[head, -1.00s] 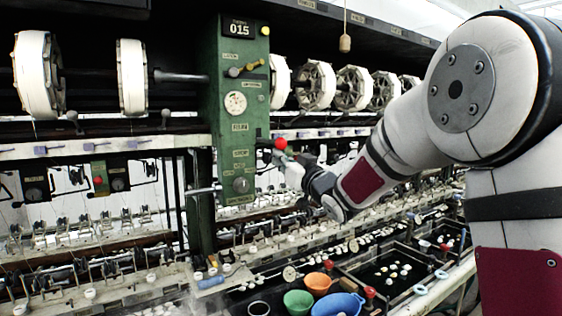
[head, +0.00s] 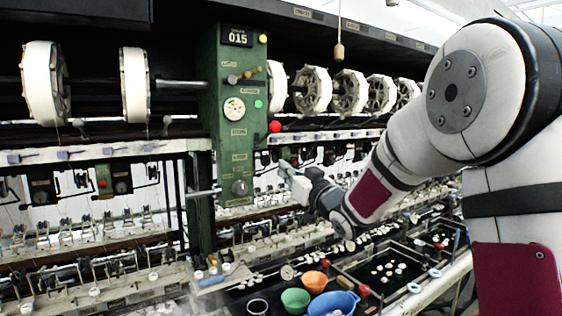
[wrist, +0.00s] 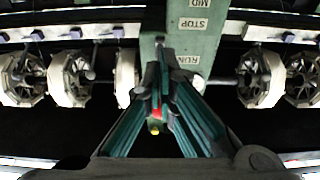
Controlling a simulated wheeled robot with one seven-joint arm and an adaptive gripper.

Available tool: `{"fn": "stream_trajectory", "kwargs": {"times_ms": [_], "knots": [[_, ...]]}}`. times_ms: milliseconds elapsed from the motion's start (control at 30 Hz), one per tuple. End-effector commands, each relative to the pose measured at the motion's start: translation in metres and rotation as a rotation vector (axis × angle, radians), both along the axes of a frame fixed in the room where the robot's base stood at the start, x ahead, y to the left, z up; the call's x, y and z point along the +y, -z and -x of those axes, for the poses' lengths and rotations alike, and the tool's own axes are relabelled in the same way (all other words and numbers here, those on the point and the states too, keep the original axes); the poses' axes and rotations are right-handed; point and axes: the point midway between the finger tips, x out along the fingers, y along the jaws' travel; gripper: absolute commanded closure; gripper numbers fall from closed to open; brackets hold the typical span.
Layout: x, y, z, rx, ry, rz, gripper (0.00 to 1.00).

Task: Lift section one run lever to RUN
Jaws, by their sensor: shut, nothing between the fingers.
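The run lever's red ball knob (head: 275,126) sticks out at the right side of the green control column (head: 232,150), beside its upper-middle part. My gripper (head: 284,166) is shut and empty, below and slightly right of the knob, apart from it in the head view. In the wrist view my gripper's teal fingers (wrist: 163,62) meet in front of the column (wrist: 152,22), whose labels appear upside down. The RUN label (wrist: 189,61) shows right of the fingertips, with STOP (wrist: 194,23) above it. Red and yellow patches show between the fingers; the lever's arm is mostly hidden.
A green lamp (head: 258,104) glows on the column above the knob. White reels (head: 135,80) flank the column. A wooden pull (head: 339,52) hangs at the upper right. Basins and coloured bowls, including a blue one (head: 334,304), lie below my arm.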

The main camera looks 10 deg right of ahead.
Motion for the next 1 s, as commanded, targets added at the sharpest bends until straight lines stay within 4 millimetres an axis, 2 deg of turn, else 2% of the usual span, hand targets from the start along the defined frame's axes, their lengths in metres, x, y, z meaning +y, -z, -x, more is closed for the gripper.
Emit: {"fn": "stream_trajectory", "kwargs": {"times_ms": [33, 300, 600, 733, 1000], "knots": [[-0.003, 0.0, 0.013, 0.003, 0.002, 0.0, 1.0], [-0.018, 0.01, 0.059, 0.003, 0.001, 0.0, 1.0], [-0.033, 0.022, 0.1, 0.001, 0.001, 0.0, 1.0], [-0.035, 0.023, 0.107, -0.001, -0.001, -0.001, 1.0], [-0.035, 0.023, 0.108, 0.0, -0.001, 0.0, 1.0]]}}
